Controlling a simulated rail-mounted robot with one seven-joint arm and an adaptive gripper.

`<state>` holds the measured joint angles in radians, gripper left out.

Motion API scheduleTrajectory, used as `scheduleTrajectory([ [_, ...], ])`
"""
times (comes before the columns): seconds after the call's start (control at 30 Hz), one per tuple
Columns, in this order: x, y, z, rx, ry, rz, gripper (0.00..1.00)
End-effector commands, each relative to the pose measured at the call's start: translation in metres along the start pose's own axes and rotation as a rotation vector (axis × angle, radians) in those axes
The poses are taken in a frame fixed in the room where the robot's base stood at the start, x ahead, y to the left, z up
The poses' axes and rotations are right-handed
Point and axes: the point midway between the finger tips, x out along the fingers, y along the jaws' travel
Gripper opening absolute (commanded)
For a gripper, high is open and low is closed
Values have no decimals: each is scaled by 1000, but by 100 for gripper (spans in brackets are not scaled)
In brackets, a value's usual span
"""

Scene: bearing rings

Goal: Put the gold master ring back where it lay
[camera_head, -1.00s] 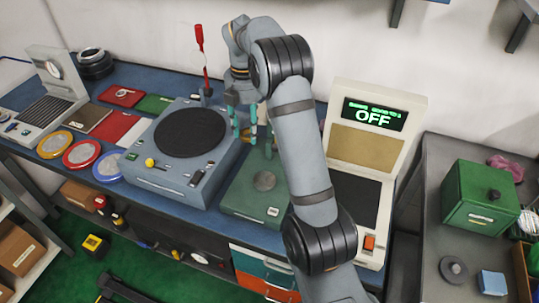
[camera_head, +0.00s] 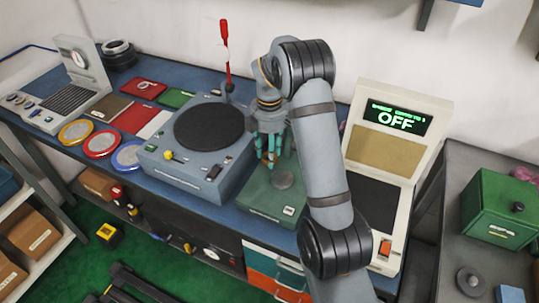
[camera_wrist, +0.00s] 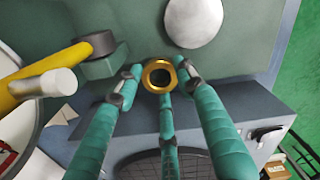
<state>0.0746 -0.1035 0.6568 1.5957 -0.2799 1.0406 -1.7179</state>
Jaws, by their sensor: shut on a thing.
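The gold master ring (camera_wrist: 159,63) shows in the wrist view, gripped between my gripper's (camera_wrist: 159,80) teal fingertips, with its dark hole facing the camera. In the head view my gripper (camera_head: 268,157) is over the back of the green gauge block (camera_head: 262,207), behind its round metal disc (camera_head: 284,179). The disc also shows in the wrist view (camera_wrist: 193,22), beyond the ring and to its right. The ring is hidden or too small to make out in the head view. I cannot tell whether it touches the block.
A grey machine with a dark round plate (camera_head: 208,127) stands left of the block; a display reading OFF (camera_head: 395,120) stands right. Coloured dishes (camera_head: 101,143) and mats (camera_head: 130,118) lie farther left. A red-topped upright rod (camera_head: 225,50) stands behind the machine.

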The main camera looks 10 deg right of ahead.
Motion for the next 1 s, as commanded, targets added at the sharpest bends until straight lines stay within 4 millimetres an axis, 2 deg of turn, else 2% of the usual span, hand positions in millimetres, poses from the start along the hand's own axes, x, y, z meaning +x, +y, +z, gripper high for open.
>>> scheduleTrajectory([
  [0.07, 6, 0, 0, 0, 1, 1, 2],
  [0.47, 11, 0, 0, -1, 1, 2, 2],
  [0.5, 10, 0, 0, -1, 1, 2, 40],
  [0.6, 10, 0, 0, -1, 1, 2, 46],
  [0.87, 9, 0, 0, -1, 1, 2, 46],
  [1.0, -1, 1, 0, -1, 0, 5, 46],
])
